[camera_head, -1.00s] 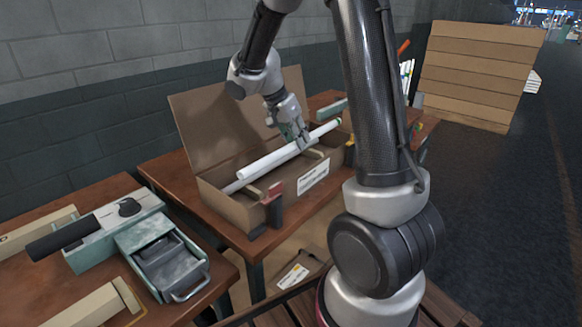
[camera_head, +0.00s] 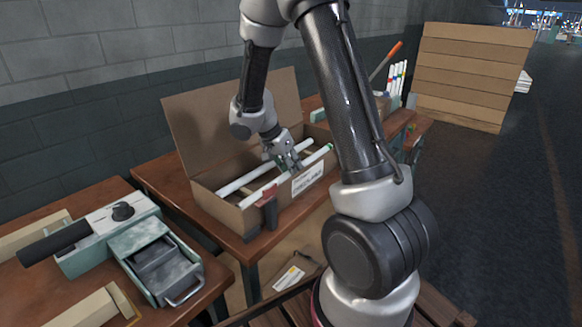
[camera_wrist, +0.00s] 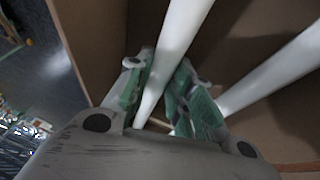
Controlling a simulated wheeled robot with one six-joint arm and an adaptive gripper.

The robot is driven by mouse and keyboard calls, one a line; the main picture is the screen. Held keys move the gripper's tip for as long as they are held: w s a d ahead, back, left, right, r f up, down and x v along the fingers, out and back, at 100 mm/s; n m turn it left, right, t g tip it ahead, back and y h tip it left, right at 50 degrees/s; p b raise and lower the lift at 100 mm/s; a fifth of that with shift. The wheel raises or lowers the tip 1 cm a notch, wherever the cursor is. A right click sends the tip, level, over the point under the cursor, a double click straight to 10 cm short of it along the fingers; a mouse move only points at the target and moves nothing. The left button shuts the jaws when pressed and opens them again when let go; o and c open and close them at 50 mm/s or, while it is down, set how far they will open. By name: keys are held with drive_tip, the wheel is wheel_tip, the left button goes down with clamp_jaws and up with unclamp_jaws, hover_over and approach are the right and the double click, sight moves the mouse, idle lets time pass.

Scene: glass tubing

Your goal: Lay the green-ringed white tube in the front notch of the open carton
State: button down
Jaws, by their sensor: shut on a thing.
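The open carton (camera_head: 222,208) stands on a brown table with its lid raised at the back. The green-ringed white tube (camera_head: 262,192) lies low along the carton's front side, its green end at the right. My gripper (camera_head: 289,168) reaches down from above and is shut on this tube near its right half. In the wrist view my gripper (camera_wrist: 160,100) has a green-padded finger on each side of the tube (camera_wrist: 176,40), which runs close beside a carton wall. Whether the tube touches the notch bottom is hidden.
A second white tube (camera_head: 236,183) lies in the carton behind the held one, roughly parallel and apart. A bench tool (camera_head: 150,250) sits on the nearer left table.

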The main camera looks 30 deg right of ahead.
drive_tip(key=c, duration=1.3)
unclamp_jaws()
drive_tip(key=shift+o, duration=0.2)
drive_tip(key=v, duration=1.2)
drive_tip(key=s+r+n+t+y, duration=0.1)
drive_tip(key=s+r+n, duration=0.2)
drive_tip(key=s, duration=0.5)
drive_tip(key=s+r+n+t+y, duration=0.2)
drive_tip(key=s+r+n, duration=0.2)
drive_tip(key=s+n, duration=0.2)
drive_tip(key=s+r+n+t+y, duration=0.1)
drive_tip(key=s+r+n+y, duration=0.1)
drive_tip(key=s, duration=0.8)
drive_tip(key=r+n, duration=0.1)
drive_tip(key=n, duration=0.1)
drive_tip(key=shift+r+n+t, duration=0.2)
drive_tip(key=shift+n+t, duration=0.1)
drive_tip(key=shift+t, duration=0.1)
drive_tip(key=shift+d, duration=0.1)
